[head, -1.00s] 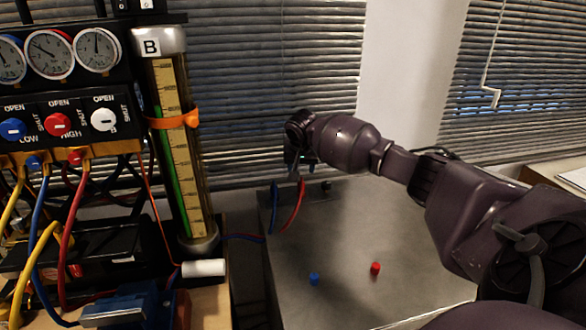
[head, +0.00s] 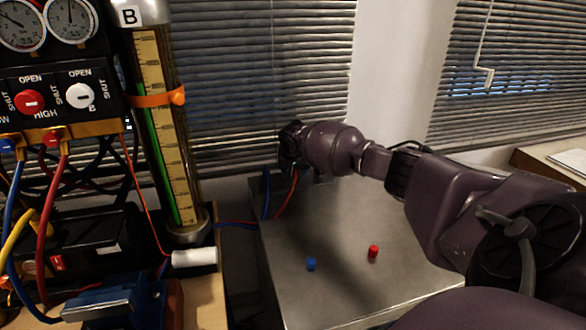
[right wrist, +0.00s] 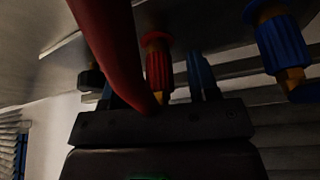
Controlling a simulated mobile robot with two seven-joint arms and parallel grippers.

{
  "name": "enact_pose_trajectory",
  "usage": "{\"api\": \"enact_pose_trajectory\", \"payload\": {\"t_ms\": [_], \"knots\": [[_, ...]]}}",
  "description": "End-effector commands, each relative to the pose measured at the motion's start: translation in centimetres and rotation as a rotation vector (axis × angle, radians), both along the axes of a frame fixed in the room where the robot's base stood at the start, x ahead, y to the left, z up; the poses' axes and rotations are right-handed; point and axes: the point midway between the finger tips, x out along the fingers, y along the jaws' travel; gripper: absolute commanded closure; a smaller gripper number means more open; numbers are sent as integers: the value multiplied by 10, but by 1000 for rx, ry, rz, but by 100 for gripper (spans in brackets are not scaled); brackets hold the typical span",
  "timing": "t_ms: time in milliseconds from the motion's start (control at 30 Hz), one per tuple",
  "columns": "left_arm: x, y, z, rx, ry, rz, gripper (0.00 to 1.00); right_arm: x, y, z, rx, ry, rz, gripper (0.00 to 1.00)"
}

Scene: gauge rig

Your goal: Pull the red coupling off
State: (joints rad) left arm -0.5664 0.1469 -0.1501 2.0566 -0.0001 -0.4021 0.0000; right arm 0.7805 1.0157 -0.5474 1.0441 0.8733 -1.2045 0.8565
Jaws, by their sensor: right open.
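The red coupling (right wrist: 158,65), a ribbed red collar with brass at its end, shows in the right wrist view. My right gripper (right wrist: 157,82) is open, with one finger on each side of the coupling. I cannot tell whether the fingers touch it. A thick red hose (right wrist: 108,45) crosses in front and hides part of the left finger. In the head view, the right gripper (head: 285,163) is at the far left corner of the grey metal box (head: 340,225), above the red hose (head: 286,195); its fingers and the coupling are not clear there. My left gripper is not in view.
A blue coupling (right wrist: 280,45) is right of the red one. A blue hose (head: 266,195) stands beside the red hose. A blue cap (head: 311,264) and a red cap (head: 373,251) are on the box top. A gauge column (head: 165,120) stands left of the box.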

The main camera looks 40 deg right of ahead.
Motion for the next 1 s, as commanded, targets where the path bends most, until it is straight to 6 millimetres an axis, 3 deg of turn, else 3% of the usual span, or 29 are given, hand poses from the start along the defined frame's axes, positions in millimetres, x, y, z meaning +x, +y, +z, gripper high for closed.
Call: {"api": "enact_pose_trajectory", "payload": {"t_ms": [233,600,633,767,1000], "knots": [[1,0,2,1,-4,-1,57,0,0,0,0,-1,0,46],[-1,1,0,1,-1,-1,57,0,0,0,1,-1,0,100],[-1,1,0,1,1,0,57,0,0,0,1,-1,0,80],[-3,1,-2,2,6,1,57,0,0,0,1,-1,0,100],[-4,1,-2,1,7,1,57,0,0,1,1,-1,0,100]]}}
